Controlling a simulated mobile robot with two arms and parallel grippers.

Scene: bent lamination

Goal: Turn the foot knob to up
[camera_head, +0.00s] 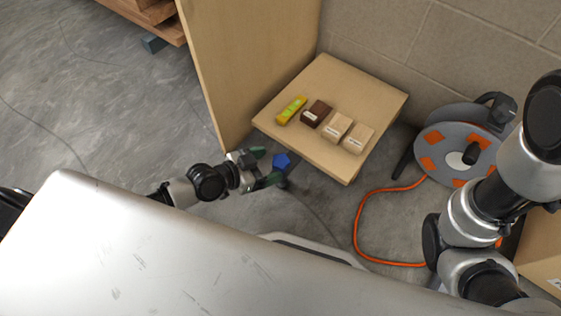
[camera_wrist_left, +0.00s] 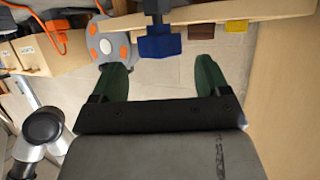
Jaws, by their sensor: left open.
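The foot knob (camera_head: 282,161) is blue and faceted, below the near edge of the low wooden board in the head view. In the left wrist view the blue knob (camera_wrist_left: 158,46) hangs on a dark stem at the top centre. My left gripper (camera_head: 267,167) is open, with green fingers just to the left of the knob. In the left wrist view the open fingers (camera_wrist_left: 163,75) are spread wider than the knob, which sits beyond the gap between their tips. No contact shows. My right arm shows at the right of the head view, but its gripper is out of view.
The low wooden board (camera_head: 330,78) carries several small blocks. A tall wooden panel (camera_head: 212,70) stands at its left. A cable reel (camera_head: 455,140) with an orange cable (camera_head: 358,225) lies to the right. A large pale surface (camera_head: 150,255) fills the near side.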

